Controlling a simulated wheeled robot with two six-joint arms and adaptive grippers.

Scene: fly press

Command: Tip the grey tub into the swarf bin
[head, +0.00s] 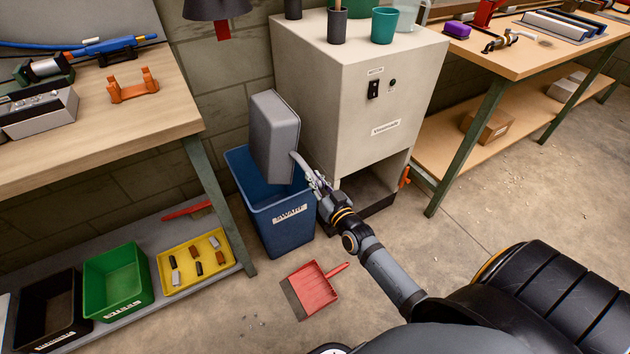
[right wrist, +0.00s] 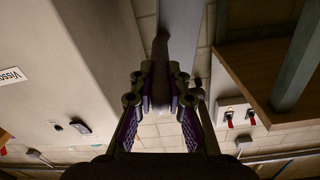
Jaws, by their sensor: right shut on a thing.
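The grey tub (head: 272,135) is tipped up on its side above the blue swarf bin (head: 284,222), which stands on the floor with a white label on its front. My right gripper (head: 311,178) is shut on the tub's handle, at the tub's right side. In the right wrist view the fingers (right wrist: 160,98) close around the handle, and part of the grey tub (right wrist: 178,25) shows beyond. The inside of the tub and the bottom of the bin are hidden, so I cannot tell what is in either. My left gripper is out of view.
A beige cabinet (head: 345,95) stands close right of the bin. A wooden bench (head: 150,110) is on the left, with trays on its low shelf. A red dustpan (head: 313,289) lies on the floor in front of the bin. The floor at right is mostly clear.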

